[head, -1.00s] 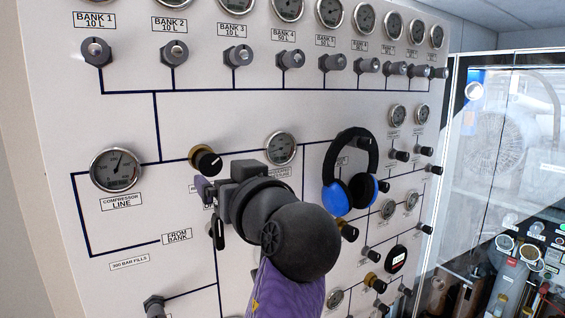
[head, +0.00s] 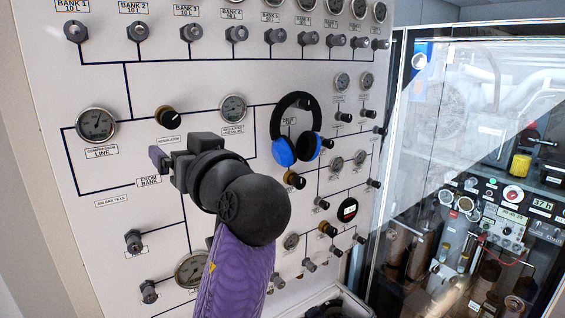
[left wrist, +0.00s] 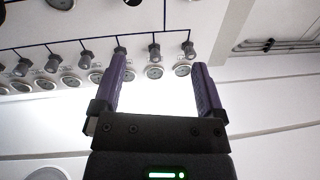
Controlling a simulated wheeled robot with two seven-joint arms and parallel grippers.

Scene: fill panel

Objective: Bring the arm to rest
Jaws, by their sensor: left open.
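My left gripper (head: 160,160) is in front of the white fill panel (head: 85,235), left of the middle in the head view. Its dark wrist and purple forearm come up from below. In the left wrist view the two purple fingers of the gripper (left wrist: 160,85) stand wide apart with nothing between them. Past them, the panel's valve knobs and gauges show tilted. The wrist hides part of the panel around the regulator and bank lines. My right gripper is not in view.
Blue and black ear defenders (head: 283,152) hang on the panel right of my wrist. A black and brass regulator knob (head: 169,117) sits just above the gripper. A row of bank valves (head: 188,32) runs along the top. A glass-fronted enclosure (head: 480,150) stands at the right.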

